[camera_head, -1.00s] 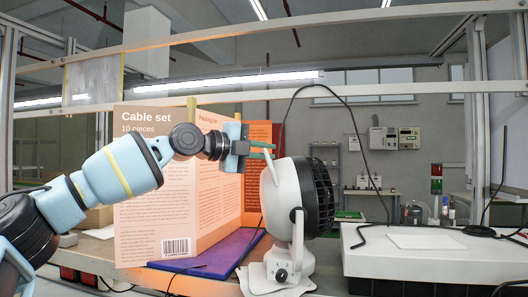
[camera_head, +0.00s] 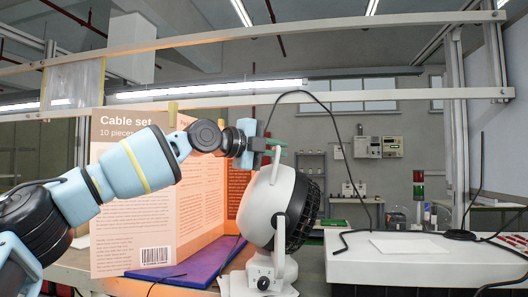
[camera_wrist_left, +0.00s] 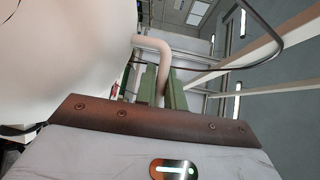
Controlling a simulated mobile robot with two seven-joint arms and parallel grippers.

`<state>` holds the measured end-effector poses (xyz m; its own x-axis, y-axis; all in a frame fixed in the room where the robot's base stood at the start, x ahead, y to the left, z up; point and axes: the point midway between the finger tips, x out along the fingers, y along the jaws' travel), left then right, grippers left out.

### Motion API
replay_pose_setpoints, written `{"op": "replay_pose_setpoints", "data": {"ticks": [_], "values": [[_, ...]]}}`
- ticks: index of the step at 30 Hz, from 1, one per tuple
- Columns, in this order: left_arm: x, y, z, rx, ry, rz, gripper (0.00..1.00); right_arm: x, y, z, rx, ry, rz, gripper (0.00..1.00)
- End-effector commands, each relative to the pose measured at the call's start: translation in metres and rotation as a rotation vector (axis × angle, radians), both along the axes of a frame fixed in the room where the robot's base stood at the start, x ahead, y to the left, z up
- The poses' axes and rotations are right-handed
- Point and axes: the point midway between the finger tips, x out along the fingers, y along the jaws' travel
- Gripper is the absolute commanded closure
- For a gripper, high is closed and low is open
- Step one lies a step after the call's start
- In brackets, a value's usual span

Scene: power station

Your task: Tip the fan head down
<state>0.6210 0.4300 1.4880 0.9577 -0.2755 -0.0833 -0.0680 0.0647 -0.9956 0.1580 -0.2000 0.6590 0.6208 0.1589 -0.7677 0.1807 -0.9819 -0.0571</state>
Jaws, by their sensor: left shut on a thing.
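The fan head (camera_head: 290,205), white at the back with a black grille, sits on a white stand (camera_head: 268,275) and tilts with its grille facing right and somewhat downward. My left gripper (camera_head: 275,152) is at the top back of the head, shut on the fan's handle. In the left wrist view, the green fingers (camera_wrist_left: 155,87) close around the pale curved handle (camera_wrist_left: 153,43), and the white fan housing (camera_wrist_left: 65,55) fills the upper left. My right gripper is not in view.
A tall open cardboard box display (camera_head: 150,205) labelled "Cable set" stands behind my left arm. A purple mat (camera_head: 190,268) lies under it. A white surface (camera_head: 430,262) with cables is right of the fan. A black cable loops above the fan.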

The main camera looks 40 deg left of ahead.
Motion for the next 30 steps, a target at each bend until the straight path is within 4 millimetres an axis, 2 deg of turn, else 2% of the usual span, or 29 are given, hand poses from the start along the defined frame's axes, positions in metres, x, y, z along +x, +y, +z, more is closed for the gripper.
{"op": "replay_pose_setpoints", "data": {"ticks": [9,27,28,30], "values": [[0.015,-0.015,-0.002,-0.001,-0.002,-0.001,1.00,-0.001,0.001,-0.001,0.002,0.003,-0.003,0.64],[0.019,-0.019,-0.003,0.000,-0.003,-0.001,1.00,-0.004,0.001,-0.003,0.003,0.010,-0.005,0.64],[0.019,-0.019,-0.003,0.000,-0.003,-0.001,0.85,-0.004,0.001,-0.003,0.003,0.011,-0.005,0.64],[0.019,-0.019,-0.003,0.000,-0.003,-0.001,0.80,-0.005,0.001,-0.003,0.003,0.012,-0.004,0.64]]}}
